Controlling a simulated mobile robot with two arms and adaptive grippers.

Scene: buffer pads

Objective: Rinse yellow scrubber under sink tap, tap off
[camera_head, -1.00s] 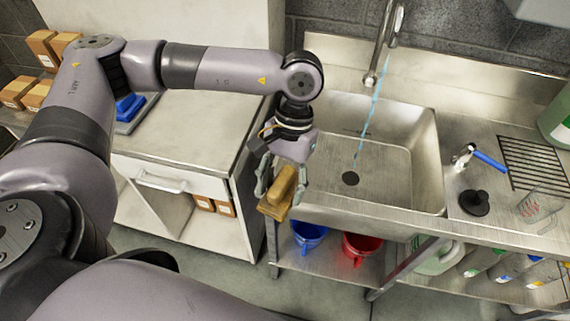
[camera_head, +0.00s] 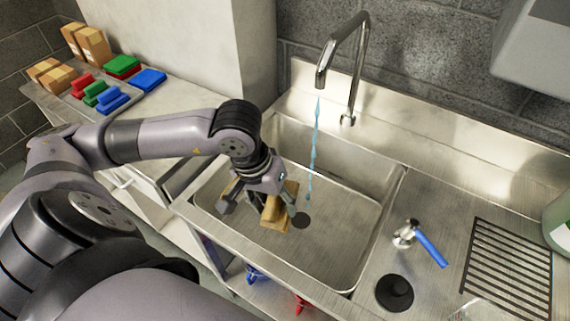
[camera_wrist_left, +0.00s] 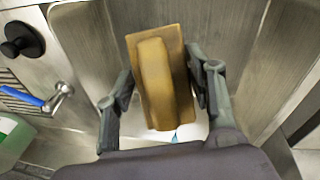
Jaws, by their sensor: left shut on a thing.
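The yellow scrubber (camera_head: 276,214), a block with a raised grip, is in my left gripper (camera_head: 262,204), which is shut on it. It is over the left part of the sink basin (camera_head: 348,240). The wrist view shows the scrubber (camera_wrist_left: 157,80) between the fingers, with a bit of blue water (camera_wrist_left: 175,137) by its end. The sink tap (camera_head: 347,60) is running; its thin blue stream (camera_head: 313,150) falls toward the drain (camera_head: 301,220), just right of the scrubber. The blue tap lever (camera_head: 431,249) is on the right counter. My right gripper is not in view.
A black stopper (camera_head: 394,292) and a slatted drain grid (camera_head: 508,270) are on the right counter. Red, green and blue pads (camera_head: 95,93) and cardboard boxes (camera_head: 88,43) stand on the left bench. The basin is otherwise clear.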

